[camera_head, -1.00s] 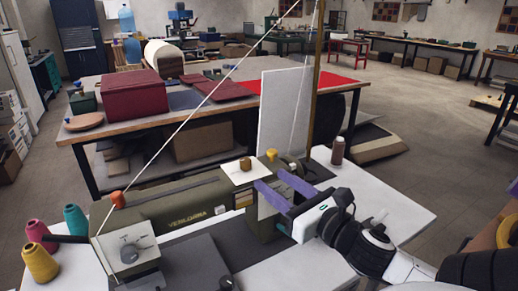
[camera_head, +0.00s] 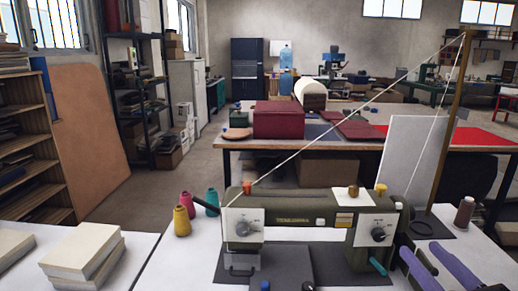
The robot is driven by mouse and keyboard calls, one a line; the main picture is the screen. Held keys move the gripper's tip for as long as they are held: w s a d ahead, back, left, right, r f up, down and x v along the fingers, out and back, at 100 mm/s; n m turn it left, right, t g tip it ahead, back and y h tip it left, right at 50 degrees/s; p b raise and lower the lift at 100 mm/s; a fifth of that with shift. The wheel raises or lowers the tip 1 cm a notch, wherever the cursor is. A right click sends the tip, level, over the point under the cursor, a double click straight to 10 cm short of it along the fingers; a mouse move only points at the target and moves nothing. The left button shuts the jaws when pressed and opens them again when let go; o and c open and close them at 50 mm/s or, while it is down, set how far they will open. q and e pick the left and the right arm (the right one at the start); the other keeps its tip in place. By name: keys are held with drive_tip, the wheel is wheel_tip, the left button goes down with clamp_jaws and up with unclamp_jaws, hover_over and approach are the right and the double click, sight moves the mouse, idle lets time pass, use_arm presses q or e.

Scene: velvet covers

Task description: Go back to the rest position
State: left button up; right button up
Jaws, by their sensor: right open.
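My right gripper (camera_head: 421,249) shows at the lower right edge of the head view, with its two purple fingers apart and nothing between them. It is just right of the olive-green sewing machine (camera_head: 300,205), over the white table; I cannot tell the exact gap to the machine. The rest of the right arm is cut off by the frame. The machine stands upright, with a teal handle (camera_head: 378,266) low on its right end. My left gripper is not in view.
Cones of thread, one of them yellow (camera_head: 181,222), stand left of the machine. A brown spool (camera_head: 464,212) stands at the right. A thread runs up to a wooden post (camera_head: 452,120) beside a white panel (camera_head: 411,165). Cream books (camera_head: 85,250) are stacked at the lower left.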

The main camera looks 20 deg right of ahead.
drive_tip(key=s+a+f+n+g+y, duration=0.1)
drive_tip(key=a+f+n+y, duration=0.2)
drive_tip(key=a+f+n, duration=0.55)
drive_tip(key=a+f+n+g+y, duration=0.15)
drive_tip(key=a+f+n, duration=0.35)
drive_tip(key=f+n, duration=0.6)
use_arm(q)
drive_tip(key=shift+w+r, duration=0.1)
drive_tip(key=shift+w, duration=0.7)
use_arm(e)
drive_tip(key=s+a+f+n+g, duration=0.3)
drive_tip(key=s+a+f+n, duration=0.2)
drive_tip(key=f+n, duration=0.4)
drive_tip(key=s+a+f+n+g+y, duration=0.1)
drive_tip(key=s+a+f+n+g, duration=0.3)
drive_tip(key=a+f+n, duration=0.3)
drive_tip(key=f+n, duration=0.2)
drive_tip(key=n, duration=0.2)
drive_tip(key=shift+s+a, duration=0.15)
drive_tip(key=shift+s, duration=0.25)
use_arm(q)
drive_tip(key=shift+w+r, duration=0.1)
use_arm(e)
drive_tip(key=shift+r, duration=0.1)
